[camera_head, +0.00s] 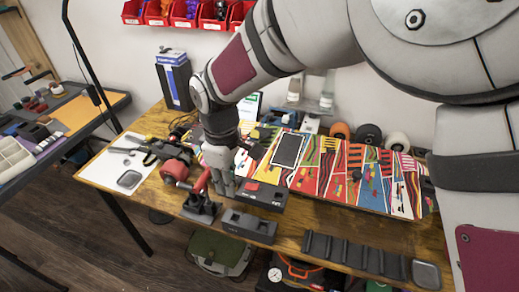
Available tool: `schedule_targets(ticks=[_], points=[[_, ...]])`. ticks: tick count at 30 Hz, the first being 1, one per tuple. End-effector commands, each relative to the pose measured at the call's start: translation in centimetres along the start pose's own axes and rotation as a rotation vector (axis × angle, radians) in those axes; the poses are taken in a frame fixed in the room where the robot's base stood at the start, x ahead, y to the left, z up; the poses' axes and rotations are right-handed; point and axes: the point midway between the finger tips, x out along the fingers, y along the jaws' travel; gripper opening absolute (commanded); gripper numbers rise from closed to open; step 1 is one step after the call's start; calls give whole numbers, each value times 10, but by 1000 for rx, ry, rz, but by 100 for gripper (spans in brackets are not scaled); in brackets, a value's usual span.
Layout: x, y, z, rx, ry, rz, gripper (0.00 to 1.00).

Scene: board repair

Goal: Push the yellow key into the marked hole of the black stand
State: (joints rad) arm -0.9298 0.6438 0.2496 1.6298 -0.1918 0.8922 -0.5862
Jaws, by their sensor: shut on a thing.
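My gripper (226,190), at the end of my grey arm, points down over the front part of the wooden table. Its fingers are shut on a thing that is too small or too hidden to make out. I cannot pick out the yellow key. A low black block with recesses (250,226) lies at the table's front edge, just below and right of the fingers; it may be the black stand. Another black block with a red patch (260,195) lies right beside the fingers. The marked hole cannot be made out.
A black holder with a red handle (201,207) stands close left of my gripper. A colourful board (345,178) lies behind and to the right. A black slotted rack (352,256) lies at the front right. A white sheet (103,166) with tools covers the table's left end.

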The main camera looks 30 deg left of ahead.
Motion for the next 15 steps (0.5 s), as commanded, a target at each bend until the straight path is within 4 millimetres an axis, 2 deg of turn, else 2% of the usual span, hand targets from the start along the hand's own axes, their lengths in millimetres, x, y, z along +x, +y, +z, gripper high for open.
schedule_targets(ticks=[15], points=[[30, 0, 0, 0, -1, -1, 0]])
